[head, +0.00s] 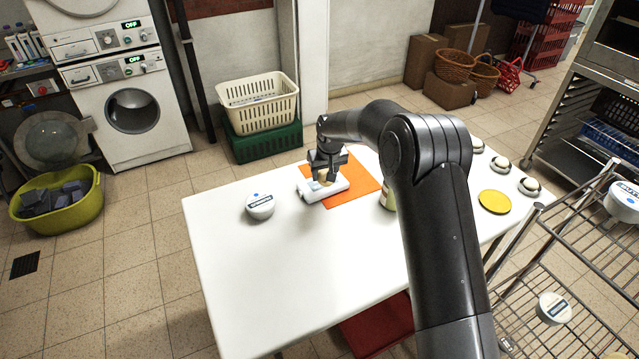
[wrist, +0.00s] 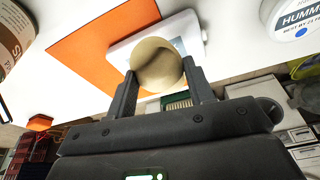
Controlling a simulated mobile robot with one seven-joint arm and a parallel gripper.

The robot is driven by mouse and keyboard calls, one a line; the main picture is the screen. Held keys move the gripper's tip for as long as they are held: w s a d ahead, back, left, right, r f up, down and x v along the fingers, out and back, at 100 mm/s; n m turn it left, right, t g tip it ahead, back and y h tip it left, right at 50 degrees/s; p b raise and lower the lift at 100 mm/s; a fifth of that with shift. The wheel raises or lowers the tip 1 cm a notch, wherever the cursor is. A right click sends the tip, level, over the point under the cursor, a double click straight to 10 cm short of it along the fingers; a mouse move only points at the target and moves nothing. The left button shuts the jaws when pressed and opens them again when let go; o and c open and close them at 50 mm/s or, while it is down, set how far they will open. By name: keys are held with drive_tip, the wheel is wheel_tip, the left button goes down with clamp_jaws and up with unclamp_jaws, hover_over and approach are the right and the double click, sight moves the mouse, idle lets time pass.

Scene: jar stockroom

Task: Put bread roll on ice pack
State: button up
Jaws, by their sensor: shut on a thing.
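The bread roll (wrist: 157,65) is round and tan, held between the two fingers of my gripper (wrist: 160,82) in the wrist view. My gripper (head: 325,170) also shows in the head view, pointing down, with a small part of the roll (head: 323,180) below it. The ice pack (head: 309,193) is a flat white and pale blue slab on the white table, partly over the orange mat. It shows behind the roll in the wrist view (wrist: 192,32). The roll is over the ice pack; I cannot tell whether they touch.
The orange mat (head: 363,186) lies on the white table (head: 330,265). A white hummus tub (head: 260,207) stands left of the ice pack. A jar (head: 387,200) is partly hidden by my arm. A yellow disc (head: 494,202) lies at the right. The table's front left is clear.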

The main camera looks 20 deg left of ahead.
sight(319, 192)
drive_tip(key=shift+a+f, duration=0.55)
drive_tip(key=shift+a, duration=0.3)
drive_tip(key=shift+a+f, duration=0.1)
drive_tip(key=shift+f, duration=1.9)
drive_tip(key=o, duration=1)
drive_tip(key=shift+f, duration=0.15)
drive_tip(key=v, duration=1.2)
drive_tip(key=shift+r, duration=0.2)
